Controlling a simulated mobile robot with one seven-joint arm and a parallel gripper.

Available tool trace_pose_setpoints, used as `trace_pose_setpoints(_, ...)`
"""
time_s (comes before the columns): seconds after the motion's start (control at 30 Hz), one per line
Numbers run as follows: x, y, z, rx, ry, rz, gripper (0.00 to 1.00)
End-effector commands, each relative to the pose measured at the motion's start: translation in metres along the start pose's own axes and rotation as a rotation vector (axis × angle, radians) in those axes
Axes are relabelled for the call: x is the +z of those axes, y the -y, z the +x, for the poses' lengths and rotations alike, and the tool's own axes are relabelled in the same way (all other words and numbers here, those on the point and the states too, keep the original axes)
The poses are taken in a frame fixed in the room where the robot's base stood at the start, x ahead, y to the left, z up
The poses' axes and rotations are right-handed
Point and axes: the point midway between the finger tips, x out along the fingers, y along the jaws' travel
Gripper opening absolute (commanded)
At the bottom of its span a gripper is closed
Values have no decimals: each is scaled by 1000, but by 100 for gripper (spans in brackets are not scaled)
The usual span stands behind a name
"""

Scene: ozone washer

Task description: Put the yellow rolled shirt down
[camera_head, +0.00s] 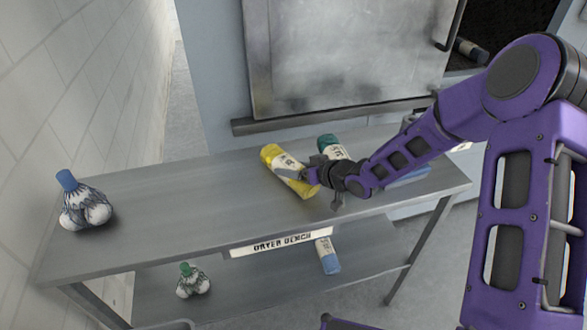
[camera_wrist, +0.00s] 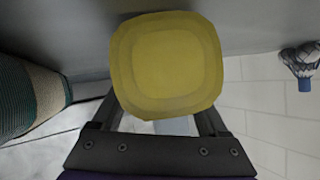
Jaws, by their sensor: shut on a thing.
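The yellow rolled shirt (camera_head: 273,157) has a pale label band around its middle. It is at the bench top (camera_head: 170,190), toward the right half; I cannot tell whether it touches the surface. My gripper (camera_head: 314,174) is shut on it from the right side. In the wrist view the roll's round yellow end (camera_wrist: 167,65) fills the space between the fingers (camera_wrist: 160,125).
A green rolled shirt (camera_head: 330,147) lies close behind my gripper. A blue-topped net bundle (camera_head: 83,203) stands at the bench's left end. The lower shelf holds a green-topped bundle (camera_head: 192,281) and a blue roll (camera_head: 328,256). The bench's middle is clear.

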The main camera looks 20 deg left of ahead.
Motion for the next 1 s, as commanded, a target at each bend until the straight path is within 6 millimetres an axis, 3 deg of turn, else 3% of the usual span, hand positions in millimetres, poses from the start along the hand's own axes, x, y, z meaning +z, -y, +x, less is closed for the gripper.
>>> trace_pose_setpoints(0.03, 1, 0, 1, 0, 0, 1, 80)
trace_pose_setpoints(0.13, 1, 0, 0, 0, 0, 1, 98)
trace_pose_setpoints(0.17, 1, 0, 0, 0, 0, 1, 100)
trace_pose_setpoints(0.47, -2, 0, -3, 1, 0, 0, 100)
trace_pose_setpoints(0.57, -3, -1, -15, 2, -1, -1, 100)
trace_pose_setpoints(1.0, -2, -1, -103, 3, -1, -2, 100)
